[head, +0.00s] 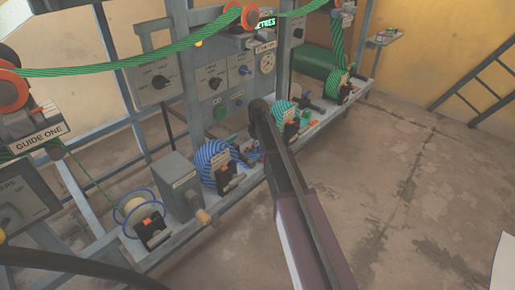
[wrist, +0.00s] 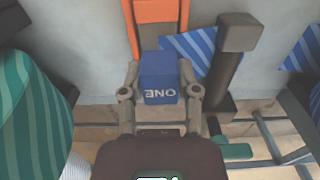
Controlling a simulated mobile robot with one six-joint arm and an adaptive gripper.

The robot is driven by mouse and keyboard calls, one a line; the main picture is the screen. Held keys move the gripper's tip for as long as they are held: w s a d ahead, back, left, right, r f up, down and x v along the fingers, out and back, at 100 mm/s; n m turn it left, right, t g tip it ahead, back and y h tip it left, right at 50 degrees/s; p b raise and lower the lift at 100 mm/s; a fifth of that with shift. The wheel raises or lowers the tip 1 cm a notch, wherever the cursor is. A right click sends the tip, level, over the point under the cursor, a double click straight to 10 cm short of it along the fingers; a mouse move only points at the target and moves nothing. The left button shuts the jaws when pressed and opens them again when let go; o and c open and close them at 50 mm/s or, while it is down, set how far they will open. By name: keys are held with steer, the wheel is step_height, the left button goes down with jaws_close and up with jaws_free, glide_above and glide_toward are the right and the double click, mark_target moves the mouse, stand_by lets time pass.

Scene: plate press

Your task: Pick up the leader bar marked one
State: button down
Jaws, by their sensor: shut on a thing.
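The leader bar marked one is a blue block (wrist: 160,68) with white lettering that reads upside down in the wrist view. My gripper (wrist: 159,78) has its two fingers on either side of the bar and is shut on it. An orange strip (wrist: 155,12) lies just beyond the bar, and I cannot tell whether they are joined. In the head view my arm reaches over the machine's lower rail, and it hides most of the gripper and the bar.
A blue striped roll (head: 213,160) stands on the lower rail. Green striped rolls (head: 283,112) stand farther along. A dark post (wrist: 228,65) is close right of the bar in the wrist view, and a green striped roll (wrist: 35,110) is at left. Open floor (head: 400,190) lies right.

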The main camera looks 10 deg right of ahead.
steer(key=shift+r+p, duration=1.65)
steer(key=shift+r, duration=0.2)
steer(key=s+d, duration=0.2)
steer(key=s, duration=1.4)
steer(key=shift+r+p, duration=0.4)
steer(key=shift+d, duration=0.1)
